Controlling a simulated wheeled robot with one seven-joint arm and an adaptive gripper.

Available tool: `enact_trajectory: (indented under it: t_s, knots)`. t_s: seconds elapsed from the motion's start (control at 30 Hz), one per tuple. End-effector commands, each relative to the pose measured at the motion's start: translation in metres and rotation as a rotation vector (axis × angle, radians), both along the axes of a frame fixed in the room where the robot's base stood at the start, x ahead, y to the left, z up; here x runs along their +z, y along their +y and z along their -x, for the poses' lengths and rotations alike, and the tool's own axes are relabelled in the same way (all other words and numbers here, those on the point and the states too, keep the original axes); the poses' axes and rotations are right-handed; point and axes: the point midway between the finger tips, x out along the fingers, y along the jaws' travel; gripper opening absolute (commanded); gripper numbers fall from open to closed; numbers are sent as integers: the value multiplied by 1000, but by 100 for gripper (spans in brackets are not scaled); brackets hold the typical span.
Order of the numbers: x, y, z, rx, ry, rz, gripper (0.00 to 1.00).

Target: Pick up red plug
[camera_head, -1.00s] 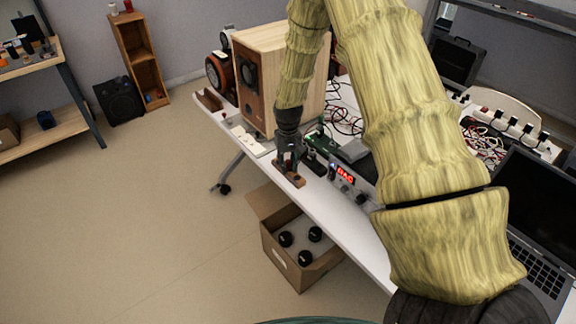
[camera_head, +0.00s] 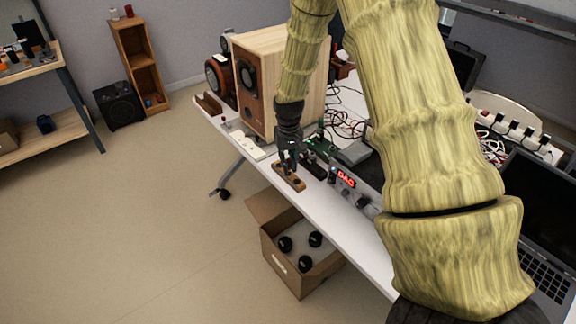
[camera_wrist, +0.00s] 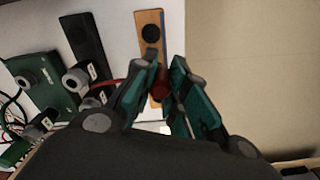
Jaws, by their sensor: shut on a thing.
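The red plug (camera_wrist: 160,83) shows as a small dark-red piece between the fingers of my gripper (camera_wrist: 165,62) in the wrist view. The gripper is shut on it, and the fingers hide most of the plug. In the head view my gripper (camera_head: 288,168) is above a wooden block (camera_head: 291,183) near the front edge of the white table; the plug cannot be made out there. The block also shows in the wrist view (camera_wrist: 151,20), with a dark round spot beyond the fingertips. I cannot tell whether the plug is clear of the block.
A wooden speaker (camera_head: 285,75) stands behind the gripper. A white socket strip (camera_head: 247,145) lies left of it, and a box with a red display (camera_head: 346,179) is right. Green circuit boards and cables lie close by. An open cardboard box (camera_head: 297,276) is on the floor.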

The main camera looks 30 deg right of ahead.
Motion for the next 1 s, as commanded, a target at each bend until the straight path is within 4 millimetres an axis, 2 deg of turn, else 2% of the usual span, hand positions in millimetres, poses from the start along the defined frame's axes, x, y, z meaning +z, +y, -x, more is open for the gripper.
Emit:
enact_trajectory:
  t_s: [0.4, 0.6, 0.8, 1.0]
  knots:
    - [7, 38, 81, -1, 0, 0, 0]
    - [10, 53, 111, 0, 0, 0, 0]
    - [13, 60, 126, -1, -1, 0, 0]
    - [13, 62, 130, -1, 0, 0, 0]
